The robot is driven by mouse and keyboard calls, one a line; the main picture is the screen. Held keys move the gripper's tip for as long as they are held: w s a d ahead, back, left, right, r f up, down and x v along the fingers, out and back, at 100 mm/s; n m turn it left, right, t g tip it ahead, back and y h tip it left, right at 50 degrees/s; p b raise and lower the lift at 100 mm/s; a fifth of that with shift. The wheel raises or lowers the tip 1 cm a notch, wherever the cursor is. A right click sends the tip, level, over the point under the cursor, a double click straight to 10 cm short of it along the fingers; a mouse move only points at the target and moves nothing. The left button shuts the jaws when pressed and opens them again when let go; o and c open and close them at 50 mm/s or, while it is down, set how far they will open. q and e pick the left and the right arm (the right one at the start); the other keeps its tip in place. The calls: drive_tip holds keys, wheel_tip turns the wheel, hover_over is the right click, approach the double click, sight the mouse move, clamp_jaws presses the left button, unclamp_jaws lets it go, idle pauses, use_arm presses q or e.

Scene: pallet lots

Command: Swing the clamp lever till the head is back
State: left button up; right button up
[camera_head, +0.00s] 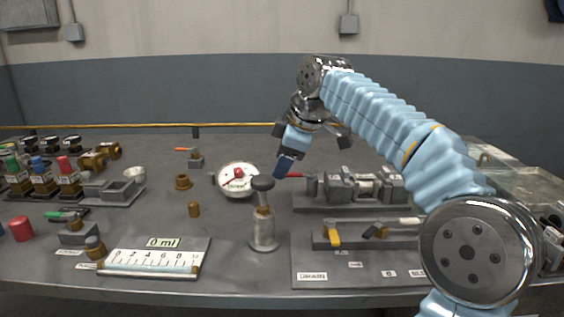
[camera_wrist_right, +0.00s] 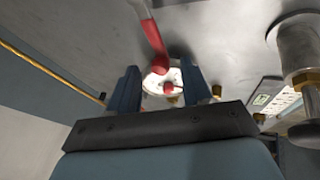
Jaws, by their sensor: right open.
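The clamp (camera_head: 365,186) is a grey metal assembly on a flat plate, right of centre on the bench. Its lever has a red grip (camera_head: 295,175) pointing left. In the right wrist view, the red lever grip (camera_wrist_right: 153,36) on its grey bar comes down from the top, its end near the gap between the fingers. My right gripper (camera_head: 285,164) points down by the lever's left end; in the wrist view (camera_wrist_right: 160,90) its blue fingers are apart with nothing gripped. I cannot tell how far the clamp head is pushed. My left gripper is out of view.
A round dial gauge (camera_head: 237,180) stands just left of the lever. A plate with yellow and white handled valves (camera_head: 365,262) lies at front right. Open bench lies behind the gauge.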

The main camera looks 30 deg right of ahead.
drive_tip(key=shift+w+f, duration=0.2)
drive_tip(key=shift+f, duration=0.2)
drive_tip(key=shift+c, duration=0.4)
clamp_jaws()
